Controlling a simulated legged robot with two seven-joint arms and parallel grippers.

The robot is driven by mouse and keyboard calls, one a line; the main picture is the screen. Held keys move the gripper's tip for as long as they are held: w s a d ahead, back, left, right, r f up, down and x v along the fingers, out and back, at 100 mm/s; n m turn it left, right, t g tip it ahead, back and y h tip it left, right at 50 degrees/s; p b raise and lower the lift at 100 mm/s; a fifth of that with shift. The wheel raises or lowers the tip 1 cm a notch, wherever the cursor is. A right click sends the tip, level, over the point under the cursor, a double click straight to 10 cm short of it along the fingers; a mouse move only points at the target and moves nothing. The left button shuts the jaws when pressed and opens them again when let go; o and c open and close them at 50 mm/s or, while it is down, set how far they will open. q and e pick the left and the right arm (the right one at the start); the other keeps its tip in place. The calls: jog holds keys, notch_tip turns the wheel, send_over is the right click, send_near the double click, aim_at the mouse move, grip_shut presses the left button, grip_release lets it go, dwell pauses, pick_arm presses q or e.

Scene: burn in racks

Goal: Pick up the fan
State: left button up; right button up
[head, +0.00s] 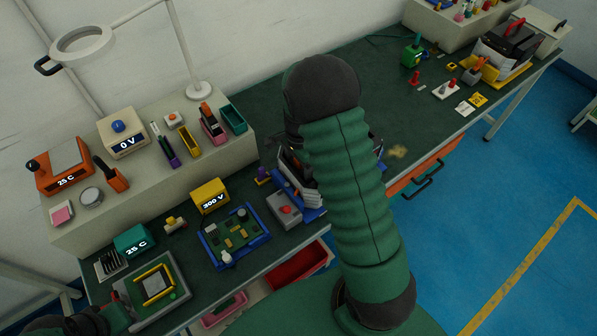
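I cannot pick out a fan with certainty in the head view. My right arm, with its green ribbed sleeve and dark joints, stands across the middle of the view. It covers much of a dark and white device on a blue base (312,213) on the green workbench (345,232). My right gripper is not clearly distinguishable behind this arm, so its fingers and anything between them cannot be read. Part of my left arm shows at the lower left corner, beside a grey-green fixture with a yellow frame (155,284).
A beige shelf (75,237) at the left holds an orange meter (62,168), a 0 V box (122,136) and small bins. A yellow 300 V box (210,196) and a blue-framed circuit board (234,237) stand on the bench. An orange drawer (425,172) protrudes at the front.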

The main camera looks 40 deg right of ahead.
jog(key=c, duration=0.8)
notch_tip(320, 180, up, 18)
jog(key=shift+r, duration=0.1)
